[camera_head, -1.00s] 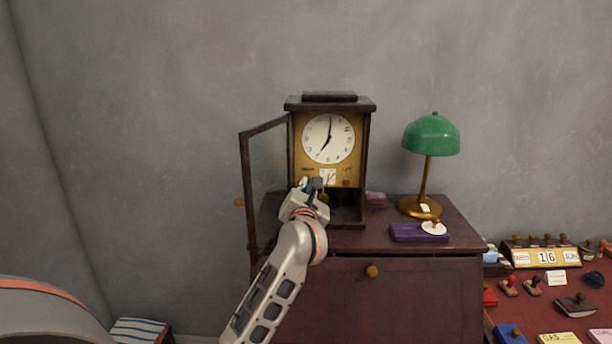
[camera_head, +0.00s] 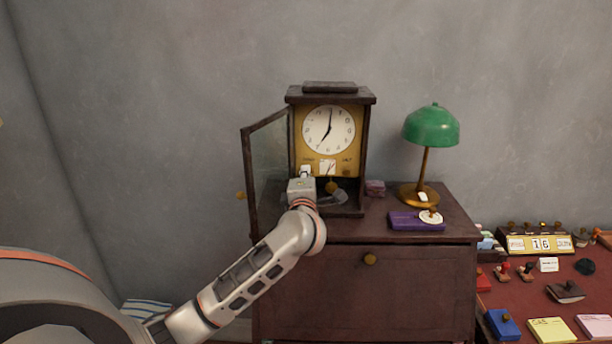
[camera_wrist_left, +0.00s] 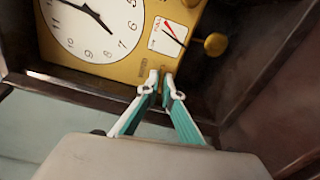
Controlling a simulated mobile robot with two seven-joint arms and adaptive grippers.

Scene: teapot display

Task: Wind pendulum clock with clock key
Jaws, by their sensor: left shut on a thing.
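The pendulum clock (camera_head: 330,97) stands on a dark cabinet with its glass door (camera_head: 268,165) swung open to the left. Its white dial and gold front plate show, with a small dial and a round gold pendulum (camera_head: 331,187) lower down. The wrist view shows the plate and pendulum (camera_wrist_left: 216,44) close up. My left gripper (camera_head: 305,171) is at the lower left of the plate. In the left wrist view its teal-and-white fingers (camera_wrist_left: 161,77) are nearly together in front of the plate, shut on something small. The clock key cannot be made out there. My right gripper is out of view.
A green lamp (camera_head: 430,128) and a purple box (camera_head: 416,222) with a round white piece stand right of the clock on the cabinet (camera_head: 350,300). A red table (camera_head: 525,295) with stamps, notepads and a date block is at the far right.

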